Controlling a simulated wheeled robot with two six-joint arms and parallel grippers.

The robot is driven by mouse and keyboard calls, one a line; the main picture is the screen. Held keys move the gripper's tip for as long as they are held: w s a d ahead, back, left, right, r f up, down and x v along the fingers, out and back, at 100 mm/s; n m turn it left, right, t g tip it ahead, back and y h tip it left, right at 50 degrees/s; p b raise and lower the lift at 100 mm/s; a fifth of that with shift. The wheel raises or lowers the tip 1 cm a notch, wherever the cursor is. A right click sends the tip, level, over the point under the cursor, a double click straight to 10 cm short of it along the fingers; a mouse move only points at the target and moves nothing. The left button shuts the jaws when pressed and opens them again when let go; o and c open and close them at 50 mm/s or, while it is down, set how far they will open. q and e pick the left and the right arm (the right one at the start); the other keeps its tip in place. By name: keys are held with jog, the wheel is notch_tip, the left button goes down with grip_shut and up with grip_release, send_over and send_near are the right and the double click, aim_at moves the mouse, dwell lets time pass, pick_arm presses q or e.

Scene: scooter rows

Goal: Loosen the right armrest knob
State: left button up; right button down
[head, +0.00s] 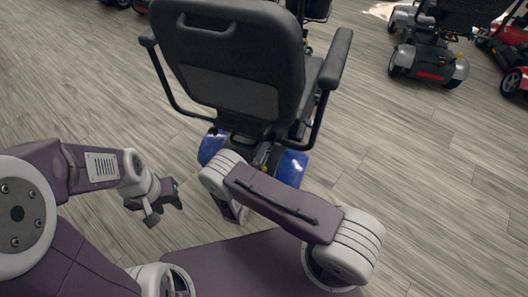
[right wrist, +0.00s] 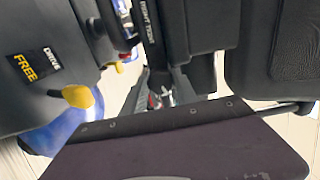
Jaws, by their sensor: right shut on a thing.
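The scooter's black seat (head: 230,75) stands with its back to me in the head view. Its right armrest (head: 336,58) has a dark bent tube that runs down behind the seat. My right arm reaches in under the seat back, and its gripper is hidden in the head view. In the right wrist view my right gripper (right wrist: 160,98) is shut at a small, dark, blurred spot under the seat, where the right armrest knob is; the knob itself is mostly hidden by the fingers. My left gripper (head: 165,211) is open and empty, low over the floor at left.
Blue rear covers (head: 291,168) flank the scooter's rear. The right wrist view shows a yellow lever (right wrist: 77,96) beside a FREE label (right wrist: 24,67). Other scooters (head: 430,58) stand at the back right. The wood floor (head: 430,180) to the right is clear.

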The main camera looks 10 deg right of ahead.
jog(key=shift+n, duration=1)
jog(key=c, duration=1)
grip_release()
jog(key=shift+o, duration=0.2)
jog(key=p+v, duration=0.2)
jog(key=v, duration=0.7)
